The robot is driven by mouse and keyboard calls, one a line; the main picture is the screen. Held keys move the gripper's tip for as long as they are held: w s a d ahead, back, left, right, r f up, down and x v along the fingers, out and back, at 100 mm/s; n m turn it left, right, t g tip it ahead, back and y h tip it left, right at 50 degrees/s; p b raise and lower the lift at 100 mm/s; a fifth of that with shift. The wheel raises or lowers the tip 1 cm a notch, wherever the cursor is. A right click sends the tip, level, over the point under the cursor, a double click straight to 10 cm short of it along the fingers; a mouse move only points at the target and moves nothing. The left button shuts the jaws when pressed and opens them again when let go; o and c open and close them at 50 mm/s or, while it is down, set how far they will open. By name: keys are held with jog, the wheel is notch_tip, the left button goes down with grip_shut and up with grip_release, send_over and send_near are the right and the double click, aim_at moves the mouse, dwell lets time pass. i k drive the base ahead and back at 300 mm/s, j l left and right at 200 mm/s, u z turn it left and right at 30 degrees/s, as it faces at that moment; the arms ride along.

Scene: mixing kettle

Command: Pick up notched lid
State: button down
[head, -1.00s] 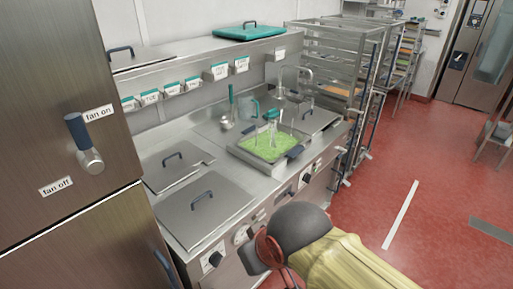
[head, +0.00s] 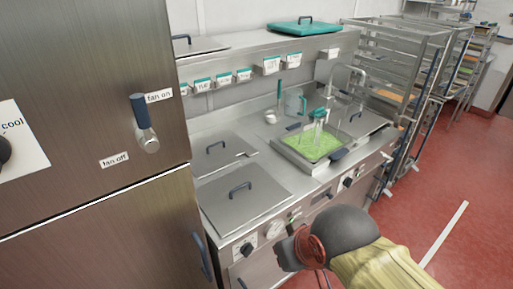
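Several steel lids with dark handles are in view. The rear-left counter lid (head: 222,152) has what looks like a small cut or slot at its right edge, so it may be the notched lid; I cannot be sure. A plain square lid (head: 243,195) lies in front of it. Another lid (head: 355,114) lies at the right of the counter. My gripper (head: 283,254) is low in front of the counter, apart from the lids. Its fingers are too small and hidden to tell whether they are open.
A pan of green contents (head: 313,146) with upright tools sits right of the lids. A teal lid (head: 304,27) and a grey lid (head: 200,45) lie on the shelf above. A tall steel cabinet (head: 85,110) stands close at the left. Racks (head: 400,75) and red floor are at the right.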

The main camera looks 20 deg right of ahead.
aim_at(213, 153)
jog(key=i+l+z, duration=0.1)
jog(key=i+z, duration=0.15)
jog(key=i, duration=0.65)
